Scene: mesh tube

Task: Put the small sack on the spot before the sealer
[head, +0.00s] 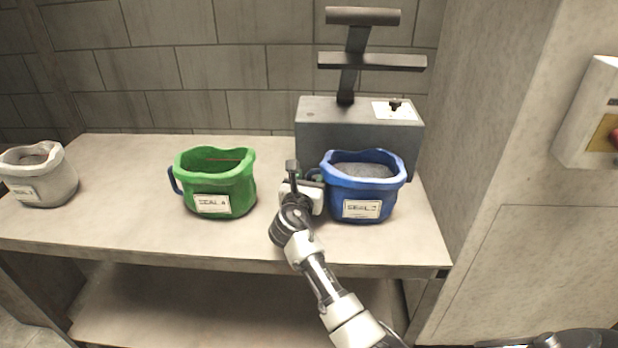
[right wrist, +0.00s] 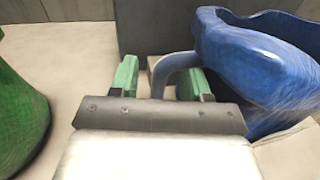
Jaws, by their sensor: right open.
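A blue sack (head: 362,190), open-topped with grey fill and a white label, stands upright on the bench close in front of the grey sealer (head: 315,125). A green sack (head: 219,180) stands left of it, and a pale grey sack (head: 45,185) at the far left. I cannot tell which is the small one. My right gripper (head: 308,176) is at the blue sack's left side. In the right wrist view its green fingers (right wrist: 160,80) are open, one on each side of the blue handle (right wrist: 172,68) of the blue sack (right wrist: 245,60). The spot before the sealer is not distinguishable.
The bench (head: 120,220) is clear between the grey and green sacks. A tiled wall is behind it, and a concrete pillar with a white switch box (head: 590,110) stands right. The green sack (right wrist: 18,120) is left of my right gripper.

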